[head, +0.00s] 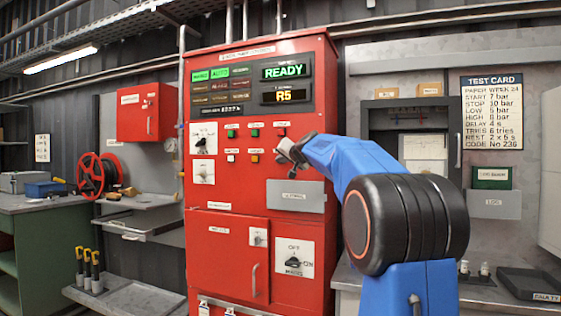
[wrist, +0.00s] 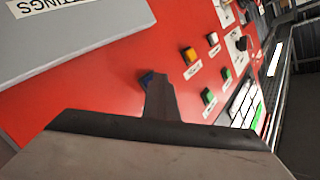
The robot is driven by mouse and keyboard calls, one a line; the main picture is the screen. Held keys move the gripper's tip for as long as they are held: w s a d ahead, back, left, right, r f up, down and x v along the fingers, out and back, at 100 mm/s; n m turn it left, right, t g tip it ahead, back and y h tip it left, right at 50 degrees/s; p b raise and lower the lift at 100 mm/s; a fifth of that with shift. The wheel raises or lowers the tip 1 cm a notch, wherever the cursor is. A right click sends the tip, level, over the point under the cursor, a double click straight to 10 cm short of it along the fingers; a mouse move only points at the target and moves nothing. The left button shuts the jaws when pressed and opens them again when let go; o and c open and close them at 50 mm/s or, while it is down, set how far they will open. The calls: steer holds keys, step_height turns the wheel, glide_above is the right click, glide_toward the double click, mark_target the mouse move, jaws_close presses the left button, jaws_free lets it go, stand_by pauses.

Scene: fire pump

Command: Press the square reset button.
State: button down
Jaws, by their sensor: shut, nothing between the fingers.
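The red pump panel (head: 227,190) carries two rows of small buttons. In the wrist view, a blue button (wrist: 147,78) ends that row, after the yellow (wrist: 190,54) and white (wrist: 212,38) ones. Labels are too small to read, so I cannot tell which button is reset. My gripper (head: 281,154) is shut and empty in front of the row's right end. In the wrist view, its fingers (wrist: 159,85) partly cover the blue button; contact cannot be told.
Green buttons (head: 254,132) and a red one (head: 280,131) sit just above. A grey plate (head: 296,196) is fixed below the gripper. Rotary switches (head: 203,138) stand at the left. The displays above read READY (head: 285,71) and R5.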

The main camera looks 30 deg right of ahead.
steer(key=shift+a, duration=0.1)
steer(key=shift+s+a, duration=0.55)
steer(key=shift+a, duration=0.05)
steer(key=s+a, duration=0.1)
steer(key=a, duration=0.1)
steer(key=s+a, duration=0.2)
stand_by(0.6)
stand_by(0.7)
